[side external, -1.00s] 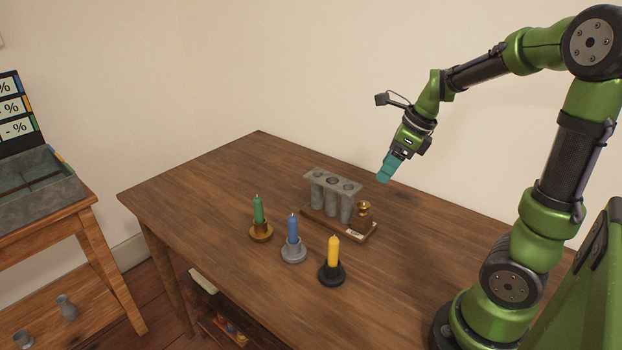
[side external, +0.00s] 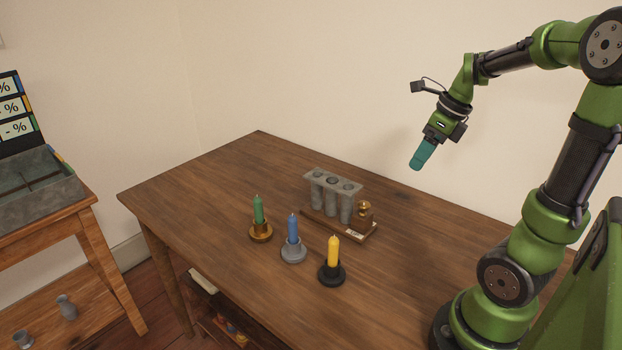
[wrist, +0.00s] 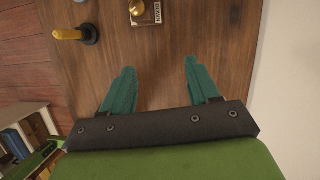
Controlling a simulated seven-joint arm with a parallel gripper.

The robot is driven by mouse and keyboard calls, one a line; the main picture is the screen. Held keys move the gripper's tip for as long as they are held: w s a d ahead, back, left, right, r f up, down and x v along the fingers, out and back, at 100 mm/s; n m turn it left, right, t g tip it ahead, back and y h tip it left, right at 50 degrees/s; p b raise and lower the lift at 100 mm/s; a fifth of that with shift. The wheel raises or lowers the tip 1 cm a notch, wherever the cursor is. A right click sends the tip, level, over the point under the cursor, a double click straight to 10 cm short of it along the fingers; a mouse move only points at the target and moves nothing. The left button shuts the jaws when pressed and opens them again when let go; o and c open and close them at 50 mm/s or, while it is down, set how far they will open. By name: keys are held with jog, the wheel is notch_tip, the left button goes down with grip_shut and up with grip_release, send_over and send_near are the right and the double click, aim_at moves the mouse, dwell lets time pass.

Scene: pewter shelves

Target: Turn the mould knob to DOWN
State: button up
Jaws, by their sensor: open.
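The grey candle mould (side external: 332,190) with several tubes stands on a wooden base on the table. A brass knob (side external: 364,208) sits on a brown block at the right end of that base. In the wrist view the knob (wrist: 137,8) is cut by the top edge, beside a small label (wrist: 157,12) that seems to read DOWN. My gripper (side external: 416,167) is above the table, up and to the right of the knob, apart from it. In the wrist view its teal fingers (wrist: 159,66) are spread, with only bare table between them.
A green candle (side external: 258,210), a blue candle (side external: 293,229) and a yellow candle (side external: 334,251) stand in holders in front of the mould. The table (side external: 420,255) is clear to the right. A side table with a grey tray (side external: 40,208) is at the left.

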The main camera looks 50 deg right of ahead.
jog(key=s+f+m+y, duration=0.2)
jog(key=s+f+y, duration=0.1)
jog(key=s+f, duration=0.4)
jog(key=n+t, duration=0.4)
jog(key=t, duration=0.5)
send_near(364, 203)
jog(key=x, duration=0.7)
jog(key=shift+w+f, duration=0.15)
jog(key=shift+w, duration=0.05)
jog(key=shift+c, duration=0.3)
jog(key=c, duration=1)
jog(key=shift+n, duration=0.3)
